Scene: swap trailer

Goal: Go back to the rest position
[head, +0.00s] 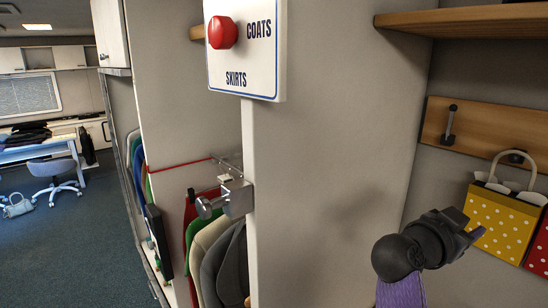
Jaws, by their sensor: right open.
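My right gripper (468,229) is black and shows at the lower right. It points to the right, in front of the left edge of a yellow bag with white dots (503,222). It is open, and I see nothing held between its fingers. I cannot tell whether it touches the bag. My left gripper is not in view.
A white post carries a sign (238,60) reading COATS and SKIRTS with a red knob (222,32). A metal latch (235,196) sits lower, near hanging jackets (222,262). A wooden peg rail (485,133) is at right. An office chair (55,172) stands far left on open carpet.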

